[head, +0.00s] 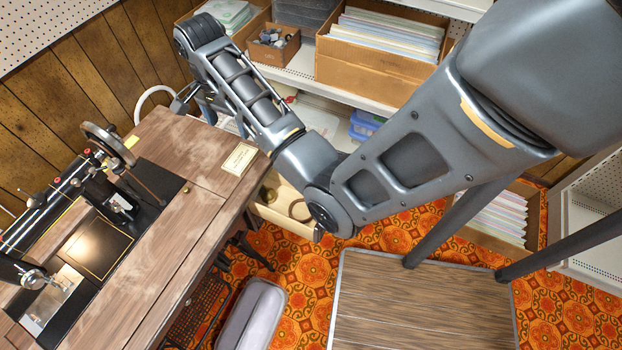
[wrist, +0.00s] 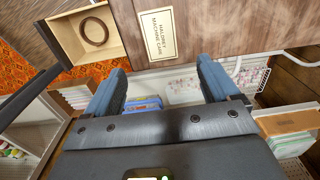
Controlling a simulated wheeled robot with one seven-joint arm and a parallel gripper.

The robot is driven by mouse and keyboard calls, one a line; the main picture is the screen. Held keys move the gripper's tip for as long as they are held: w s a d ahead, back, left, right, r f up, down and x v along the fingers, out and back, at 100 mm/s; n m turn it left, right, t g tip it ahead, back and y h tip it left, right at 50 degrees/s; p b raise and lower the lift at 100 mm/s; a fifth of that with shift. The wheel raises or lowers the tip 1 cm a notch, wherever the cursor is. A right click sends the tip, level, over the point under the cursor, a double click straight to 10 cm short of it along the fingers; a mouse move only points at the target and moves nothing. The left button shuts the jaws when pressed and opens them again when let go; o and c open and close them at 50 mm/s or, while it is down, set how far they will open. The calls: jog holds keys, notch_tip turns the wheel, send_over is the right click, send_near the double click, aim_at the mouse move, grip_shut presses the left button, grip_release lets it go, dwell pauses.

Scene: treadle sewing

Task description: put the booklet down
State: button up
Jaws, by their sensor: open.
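The cream booklet (head: 240,159), with "Machine Care" lettering on its cover, lies flat on the wooden sewing table (head: 160,218) near its right edge. In the wrist view the booklet (wrist: 157,33) lies on the brown tabletop beyond my fingertips. My gripper (wrist: 162,80) is open, with nothing between its fingers, and is apart from the booklet. In the head view my gripper (head: 184,101) is at the table's far end, partly hidden by my wrist.
A black sewing machine (head: 105,185) with a handwheel stands on the table left of the booklet. An open drawer (head: 283,219) holding a brown ring (wrist: 94,31) juts from the table. Shelves with boxes (head: 365,70) stand behind. A grey-cushioned stool (head: 252,318) is below.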

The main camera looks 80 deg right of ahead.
jog(key=s+a+f+n, duration=0.1)
jog(key=s+a+f, duration=0.1)
jog(key=f, duration=0.1)
jog(key=s+a+f+n+t+h, duration=0.1)
jog(key=f, duration=0.1)
jog(key=shift+a+f+n, duration=0.25)
jog(key=shift+a+n, duration=0.05)
jog(key=shift+a, duration=0.1)
jog(key=s+a+f+n+t+h, duration=0.2)
jog(key=s+a+n+t, duration=0.4)
jog(key=s+a+n, duration=0.4)
jog(key=s+a+r+n+t+y, duration=0.1)
jog(key=s+a+r+n+t, duration=0.1)
jog(key=s+a+r, duration=0.2)
jog(key=s+a+r+n+t+y, duration=0.1)
jog(key=s+a+r+n+t, duration=0.2)
jog(key=s+r, duration=0.3)
jog(key=s+a+r+n+t+y, duration=0.1)
jog(key=s+a+r+n+t, duration=0.2)
jog(key=r, duration=0.8)
jog(key=shift+s+a+r, duration=0.35)
jog(key=shift+s+a, duration=0.75)
jog(key=shift+s, duration=0.1)
